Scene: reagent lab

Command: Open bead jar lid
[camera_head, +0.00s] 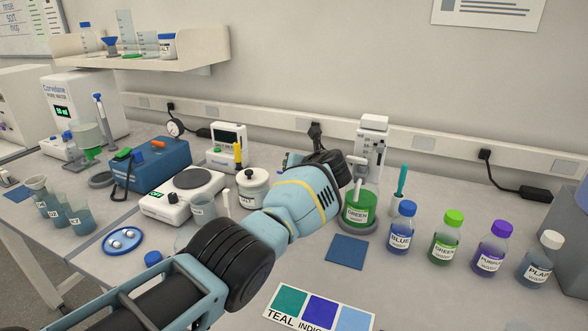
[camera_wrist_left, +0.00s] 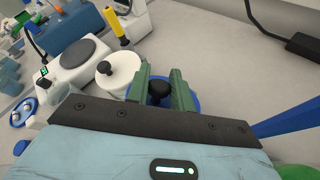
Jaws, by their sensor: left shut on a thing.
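In the left wrist view, a round blue lid (camera_wrist_left: 194,99) with a black knob (camera_wrist_left: 160,91) lies under my left gripper (camera_wrist_left: 161,80). Its two green fingers are shut on the knob, one on each side. The lid's blue rim shows beyond the fingers; most of the jar below is hidden, so I cannot tell whether the lid sits on it or is raised. In the head view my left arm and wrist cover this jar and the fingertips. My right gripper is in neither view.
A white-lidded salt jar (camera_head: 253,187) stands close beside, also seen in the left wrist view (camera_wrist_left: 119,70). A hotplate (camera_head: 183,195) is left of it. A green-filled beaker (camera_head: 357,209) and several capped bottles, including a blue one (camera_head: 401,230), stand right. A blue mat (camera_head: 348,251) is bare.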

